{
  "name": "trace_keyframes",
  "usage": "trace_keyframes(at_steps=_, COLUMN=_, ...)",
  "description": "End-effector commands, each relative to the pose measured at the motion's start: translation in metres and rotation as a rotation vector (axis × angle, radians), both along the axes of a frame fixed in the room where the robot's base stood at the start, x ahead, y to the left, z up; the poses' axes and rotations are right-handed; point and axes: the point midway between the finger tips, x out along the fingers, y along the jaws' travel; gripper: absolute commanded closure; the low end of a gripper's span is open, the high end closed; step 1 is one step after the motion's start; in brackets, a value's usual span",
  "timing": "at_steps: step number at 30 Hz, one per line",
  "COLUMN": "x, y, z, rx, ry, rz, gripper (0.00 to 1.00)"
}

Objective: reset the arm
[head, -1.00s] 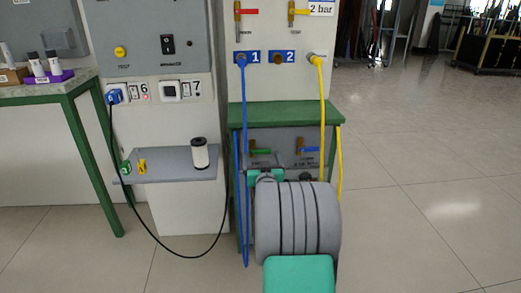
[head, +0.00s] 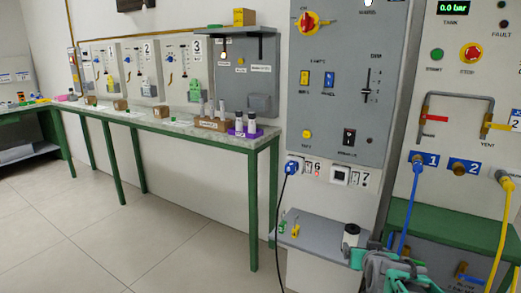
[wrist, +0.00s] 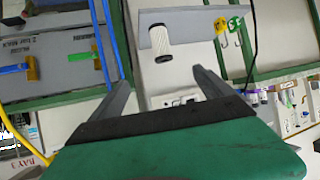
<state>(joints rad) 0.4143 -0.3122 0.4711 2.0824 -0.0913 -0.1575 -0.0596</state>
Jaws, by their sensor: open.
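My gripper (wrist: 161,82) shows in the wrist view with its two grey fingers spread wide and nothing between them. Beyond the fingers is a grey shelf (wrist: 190,22) bearing a white cylinder with a dark end (wrist: 159,42). The fingers are apart from both. In the head view my folded arm shows at the bottom right, in front of the wall panels. It partly covers the shelf (head: 318,232) and the lower part of the cylinder (head: 351,238). I cannot make out the fingers there.
A green-legged bench (head: 215,138) runs along the left wall, with a rod rack (head: 212,124) and a purple holder (head: 244,132). A black cable (head: 278,205) hangs by the shelf. Blue (head: 408,205) and yellow (head: 503,230) hoses hang at right. The floor at left is clear.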

Motion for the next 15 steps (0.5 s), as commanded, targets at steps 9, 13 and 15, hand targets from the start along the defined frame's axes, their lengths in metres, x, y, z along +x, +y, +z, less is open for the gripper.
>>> trace_keyframes(at_steps=9, x=-0.128, y=0.155, z=0.152, rx=0.099, ry=0.515, rz=0.238, gripper=0.09)
trace_keyframes(at_steps=13, x=-0.186, y=0.183, z=0.182, rx=0.109, ry=0.685, rz=0.290, gripper=0.09)
trace_keyframes(at_steps=15, x=-0.206, y=0.190, z=0.187, rx=0.111, ry=0.740, rz=0.304, gripper=0.09)
